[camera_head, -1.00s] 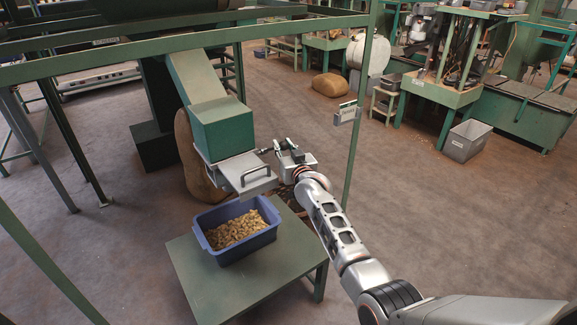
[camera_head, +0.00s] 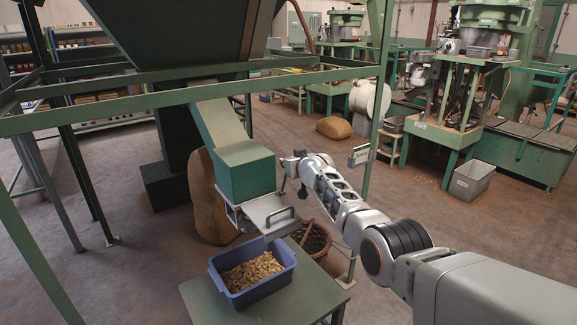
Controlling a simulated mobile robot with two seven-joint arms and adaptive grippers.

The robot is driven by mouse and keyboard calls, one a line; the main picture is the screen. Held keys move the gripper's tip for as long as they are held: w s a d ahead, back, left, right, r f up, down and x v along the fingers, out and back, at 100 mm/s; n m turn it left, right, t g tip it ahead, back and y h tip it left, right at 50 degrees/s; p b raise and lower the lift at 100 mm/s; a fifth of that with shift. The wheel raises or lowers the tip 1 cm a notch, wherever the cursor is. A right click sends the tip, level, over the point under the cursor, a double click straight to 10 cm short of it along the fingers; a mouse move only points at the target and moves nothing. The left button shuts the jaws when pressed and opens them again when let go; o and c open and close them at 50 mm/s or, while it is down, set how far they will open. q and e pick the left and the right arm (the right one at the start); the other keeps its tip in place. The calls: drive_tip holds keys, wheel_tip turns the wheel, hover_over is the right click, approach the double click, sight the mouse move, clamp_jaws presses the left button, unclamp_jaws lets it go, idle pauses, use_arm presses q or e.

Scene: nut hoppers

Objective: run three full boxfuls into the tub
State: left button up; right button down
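A blue tub (camera_head: 252,291) stands on the green table (camera_head: 310,295) and holds a layer of tan nuts (camera_head: 250,271). Above it is the green hopper chute's box end (camera_head: 246,172), with a grey metal box and slide plate (camera_head: 266,212) below it. A dark handle (camera_head: 283,213) sits on the plate. My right gripper (camera_head: 293,190) is just behind and to the right of the plate, apart from the handle. Its dark fingers look spread, with nothing between them. My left gripper is not in view.
A green frame post (camera_head: 374,130) stands right of the hopper and carries a small sign (camera_head: 358,156). A wicker basket (camera_head: 311,238) is behind the table, and a brown sack (camera_head: 209,200) is left of the chute. Open floor lies to the right.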

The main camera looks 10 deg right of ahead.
drive_tip(key=shift+w+a+r, duration=0.25)
drive_tip(key=shift+w+r, duration=0.1)
drive_tip(key=shift+w, duration=0.15)
drive_tip(key=c, duration=1.8)
unclamp_jaws()
drive_tip(key=shift+o, duration=0.2)
drive_tip(key=shift+f, duration=0.1)
drive_tip(key=shift+s, duration=0.2)
drive_tip(key=v, duration=1.1)
drive_tip(key=shift+s, duration=0.35)
